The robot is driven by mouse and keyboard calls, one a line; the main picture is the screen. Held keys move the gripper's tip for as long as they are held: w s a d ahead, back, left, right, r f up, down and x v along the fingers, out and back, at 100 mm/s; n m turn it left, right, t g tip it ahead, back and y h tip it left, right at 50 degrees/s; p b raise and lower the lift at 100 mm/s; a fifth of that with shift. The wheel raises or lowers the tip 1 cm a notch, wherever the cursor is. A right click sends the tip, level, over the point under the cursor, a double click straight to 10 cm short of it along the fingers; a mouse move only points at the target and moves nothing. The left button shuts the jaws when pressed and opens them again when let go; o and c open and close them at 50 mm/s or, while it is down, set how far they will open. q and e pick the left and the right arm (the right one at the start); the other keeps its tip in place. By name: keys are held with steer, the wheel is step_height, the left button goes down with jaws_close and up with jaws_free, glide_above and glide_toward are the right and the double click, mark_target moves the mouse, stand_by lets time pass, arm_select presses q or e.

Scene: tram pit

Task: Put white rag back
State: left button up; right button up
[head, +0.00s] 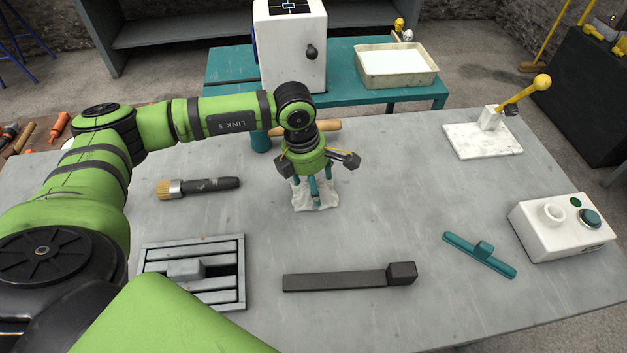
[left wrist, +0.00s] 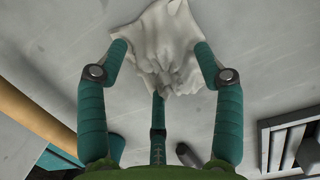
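The white rag (head: 318,194) lies crumpled on the grey workbench, near the middle. It also shows in the left wrist view (left wrist: 160,45), bunched up toward its centre. My left gripper (head: 313,190) reaches down over the rag from above, with its teal fingers at the cloth. In the left wrist view the fingers (left wrist: 159,60) stand well apart, two at the rag's sides and one at its near edge. The gripper looks open around the rag, and contact is hard to judge. Part of the rag is hidden behind the fingers. My right gripper is not in view.
A brush (head: 198,187), a slatted grey tray (head: 195,300), a black bar (head: 335,281), a teal handled piece (head: 479,255) and a white button box (head: 562,228) lie around. Behind stand a teal table (head: 350,97) and a shallow bin (head: 397,76).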

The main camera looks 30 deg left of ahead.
mark_target(306, 182)
arm_select(q)
steer(key=shift+r, duration=0.1)
steer(key=shift+r, duration=0.2)
step_height(306, 182, up, 12)
steer(key=s+a+b, duration=0.1)
steer(key=b, duration=0.2)
steer(key=shift+a+f, duration=0.2)
steer(key=shift+a, duration=0.05)
